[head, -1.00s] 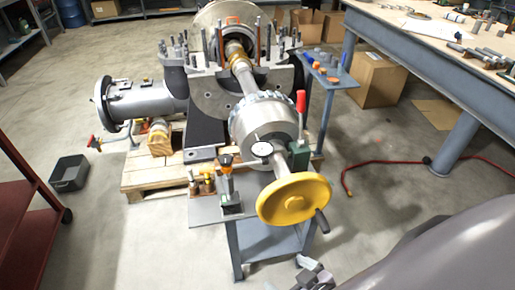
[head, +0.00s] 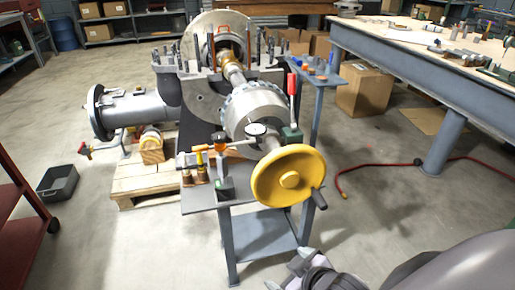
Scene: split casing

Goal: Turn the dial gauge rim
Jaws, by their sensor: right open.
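The dial gauge (head: 256,129), a small round white face with a dark rim, sits above the shaft just behind the yellow handwheel (head: 288,175). An arm holds it from the orange-topped stand (head: 220,162) to its left. My right gripper (head: 288,272) is at the bottom edge, low in front of the small stand table and well short of the gauge. It is open with nothing seen between its fingers, and it is partly cut off by the frame. My left gripper is not in view.
The small grey table (head: 262,222) stands under the handwheel. A red-handled lever (head: 292,97) rises right of the gauge. A red hose (head: 375,166) lies on the floor at right.

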